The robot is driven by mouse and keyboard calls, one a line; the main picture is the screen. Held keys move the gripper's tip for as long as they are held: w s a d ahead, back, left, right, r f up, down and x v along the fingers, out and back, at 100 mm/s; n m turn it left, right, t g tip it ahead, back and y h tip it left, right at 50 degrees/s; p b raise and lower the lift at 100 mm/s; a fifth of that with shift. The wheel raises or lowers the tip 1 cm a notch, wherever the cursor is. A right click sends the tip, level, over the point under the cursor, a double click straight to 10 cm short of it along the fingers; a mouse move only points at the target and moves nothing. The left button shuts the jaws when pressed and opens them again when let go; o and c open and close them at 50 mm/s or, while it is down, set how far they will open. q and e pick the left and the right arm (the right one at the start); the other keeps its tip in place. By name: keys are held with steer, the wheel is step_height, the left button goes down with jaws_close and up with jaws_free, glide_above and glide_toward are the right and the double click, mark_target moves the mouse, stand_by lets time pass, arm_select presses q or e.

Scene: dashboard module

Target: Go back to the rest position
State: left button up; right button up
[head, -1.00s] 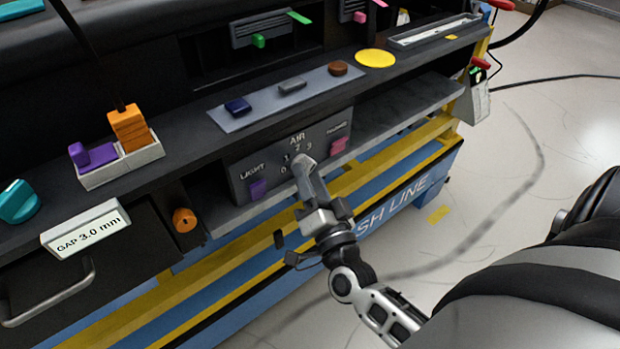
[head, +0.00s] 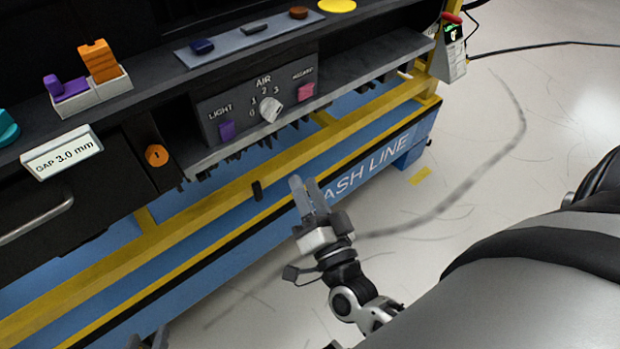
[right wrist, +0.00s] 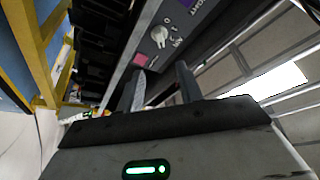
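My right gripper (head: 309,195) is in front of the blue and yellow frame, below and right of the control panel (head: 240,115), touching nothing. Its two fingers are apart with nothing between them; they also show in the right wrist view (right wrist: 160,90), pointing toward the panel. The panel has a white AIR knob (head: 270,109), a purple LIGHT button (head: 227,130) and a pink HAZARD button (head: 306,91). Dark tips that appear to be my left gripper (head: 148,338) just show at the bottom edge; most of it is hidden.
A drawer handle (head: 38,220) sticks out at left. The blue and yellow frame (head: 250,215) stands below. The floor (head: 500,190) at right is clear.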

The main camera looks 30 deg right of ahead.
steer(key=shift+s, duration=0.2)
stand_by(0.4)
steer(key=s+a+f+n+g+y+p, duration=0.1)
steer(key=s+a+f+n+g+y, duration=0.5)
steer(key=n+g, duration=0.4)
steer(key=f+n, duration=0.1)
steer(key=n, duration=0.2)
steer(key=shift+s+a+n+y, duration=0.25)
steer(key=shift+s+n+y, duration=0.05)
steer(key=shift+s, duration=0.05)
